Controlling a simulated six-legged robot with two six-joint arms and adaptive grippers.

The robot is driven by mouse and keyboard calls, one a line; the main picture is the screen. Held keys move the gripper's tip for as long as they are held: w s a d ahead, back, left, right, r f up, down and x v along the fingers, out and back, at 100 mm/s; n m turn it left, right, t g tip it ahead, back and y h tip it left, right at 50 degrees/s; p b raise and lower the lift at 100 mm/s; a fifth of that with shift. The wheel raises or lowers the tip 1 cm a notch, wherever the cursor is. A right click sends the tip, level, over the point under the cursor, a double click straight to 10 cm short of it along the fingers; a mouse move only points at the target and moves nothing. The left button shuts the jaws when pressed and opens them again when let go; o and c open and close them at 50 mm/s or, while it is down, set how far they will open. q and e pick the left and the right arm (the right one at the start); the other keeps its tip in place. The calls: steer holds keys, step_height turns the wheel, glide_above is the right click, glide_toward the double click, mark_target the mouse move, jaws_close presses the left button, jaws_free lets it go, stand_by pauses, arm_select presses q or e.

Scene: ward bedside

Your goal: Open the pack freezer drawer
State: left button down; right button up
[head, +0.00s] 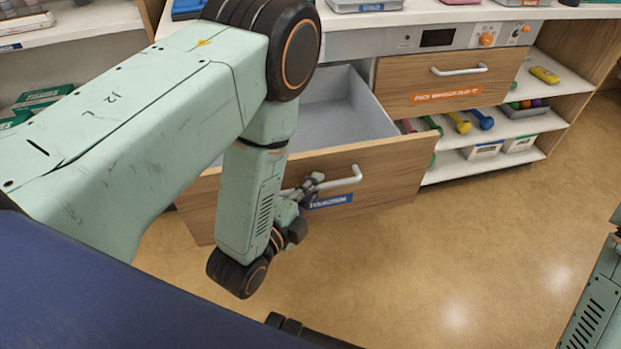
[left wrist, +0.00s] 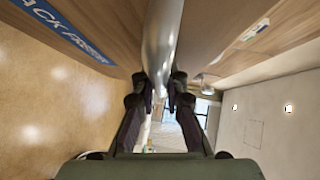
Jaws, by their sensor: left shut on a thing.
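The pack freezer drawer (head: 392,168) has a wooden front with a blue label (head: 331,201) and stands pulled out from the cabinet, its empty-looking grey inside (head: 345,115) showing. My left gripper (head: 304,190) is shut on the left part of its pale bar handle (head: 345,182). In the left wrist view the fingers (left wrist: 160,90) close around the metal handle (left wrist: 161,42), beside the blue label (left wrist: 66,30). My arm hides part of the drawer's left side. My right gripper is outside the views.
A second drawer (head: 500,78) with an orange label is shut at the upper right. Trays stand on the counter (head: 420,14) above. The floor (head: 450,240) in front is clear.

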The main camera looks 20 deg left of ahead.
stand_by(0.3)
arm_select(q)
steer(key=c, duration=1.7)
jaws_free()
steer(key=shift+o, duration=0.2)
